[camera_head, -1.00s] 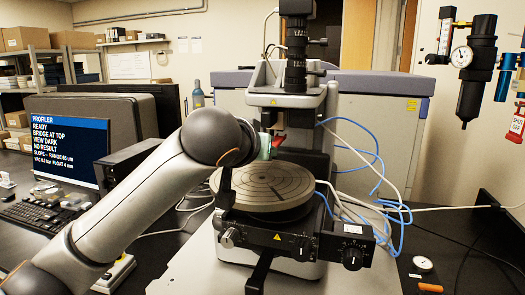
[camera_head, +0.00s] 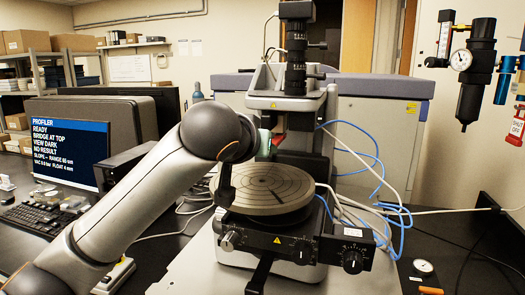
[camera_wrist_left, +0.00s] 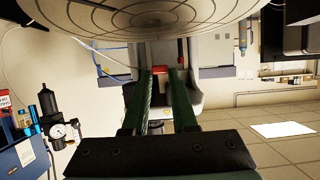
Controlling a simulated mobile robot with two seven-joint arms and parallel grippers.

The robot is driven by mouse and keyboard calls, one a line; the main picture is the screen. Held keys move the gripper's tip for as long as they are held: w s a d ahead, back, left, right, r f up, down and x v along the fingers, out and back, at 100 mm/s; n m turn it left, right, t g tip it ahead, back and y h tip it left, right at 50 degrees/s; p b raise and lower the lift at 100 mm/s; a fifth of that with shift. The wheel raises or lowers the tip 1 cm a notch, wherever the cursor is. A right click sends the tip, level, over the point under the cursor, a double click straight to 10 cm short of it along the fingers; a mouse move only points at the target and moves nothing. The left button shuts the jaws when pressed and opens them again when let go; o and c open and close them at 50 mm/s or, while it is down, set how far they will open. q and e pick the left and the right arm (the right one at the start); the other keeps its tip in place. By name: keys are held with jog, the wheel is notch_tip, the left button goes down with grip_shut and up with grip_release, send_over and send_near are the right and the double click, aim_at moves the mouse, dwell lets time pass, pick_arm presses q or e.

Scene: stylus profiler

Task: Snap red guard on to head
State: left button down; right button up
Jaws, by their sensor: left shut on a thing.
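In the head view my left arm reaches over the round grey stage (camera_head: 275,190). In the left wrist view, the green fingers of my left gripper (camera_wrist_left: 160,73) are close together and shut on the small red guard (camera_wrist_left: 178,74), seen at the fingertips. My right gripper is in neither view.
The stage disc shows large across the top of the left wrist view (camera_wrist_left: 150,20). Blue tubes (camera_head: 378,170) hang right of the profiler. The monitor (camera_head: 70,140) and keyboard (camera_head: 40,213) stand at left. A round gauge (camera_head: 423,266) lies at lower right.

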pick_arm(q)
jog(key=shift+r, duration=0.1)
jog(key=c, duration=0.6)
grip_release()
jog(key=shift+c, duration=0.5)
